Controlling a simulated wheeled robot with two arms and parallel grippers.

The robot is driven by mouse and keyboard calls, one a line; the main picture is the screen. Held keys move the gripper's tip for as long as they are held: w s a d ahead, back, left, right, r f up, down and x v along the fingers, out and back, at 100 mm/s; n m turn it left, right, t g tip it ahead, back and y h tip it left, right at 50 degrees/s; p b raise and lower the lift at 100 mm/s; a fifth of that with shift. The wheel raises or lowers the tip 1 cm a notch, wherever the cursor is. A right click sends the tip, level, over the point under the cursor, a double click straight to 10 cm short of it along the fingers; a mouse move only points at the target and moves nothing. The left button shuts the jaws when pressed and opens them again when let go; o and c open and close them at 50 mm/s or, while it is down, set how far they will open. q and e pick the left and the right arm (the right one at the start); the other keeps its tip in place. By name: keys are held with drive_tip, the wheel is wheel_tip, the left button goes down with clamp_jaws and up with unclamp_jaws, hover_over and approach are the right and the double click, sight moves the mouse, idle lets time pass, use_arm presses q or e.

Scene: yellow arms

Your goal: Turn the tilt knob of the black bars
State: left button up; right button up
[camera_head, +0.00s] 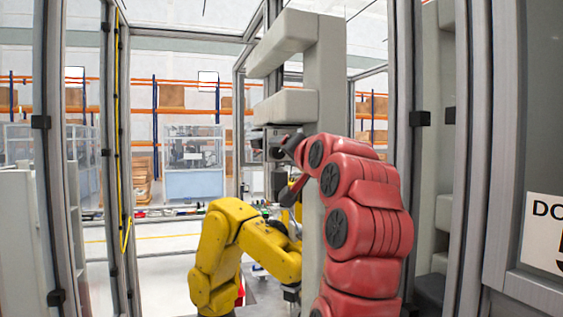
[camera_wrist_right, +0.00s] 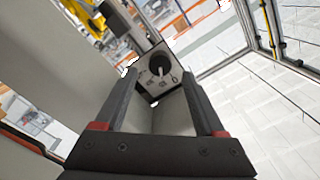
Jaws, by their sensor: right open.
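A small grey panel (camera_wrist_right: 170,83) with a dark round face (camera_wrist_right: 154,63) and a small pale piece at its middle is on the end of a grey box-like body. I cannot tell for sure which part is the tilt knob. My right gripper (camera_wrist_right: 160,78) has its two dark fingers apart, with the panel showing between and beyond them. Contact cannot be made out. In the head view my red right arm reaches in from the lower right, and its gripper (camera_head: 281,143) is small and dark by the pale column. My left gripper is out of sight.
A pale column (camera_head: 324,90) with two horizontal arms stands in the middle. A yellow robot arm (camera_head: 228,240) stands to its left, low down. Grey frame posts (camera_head: 50,150) stand on both sides. Shelves with boxes (camera_head: 171,96) are far behind.

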drive_tip(key=b+v, duration=0.2)
drive_tip(key=v, duration=1.1)
drive_tip(key=shift+d, duration=0.1)
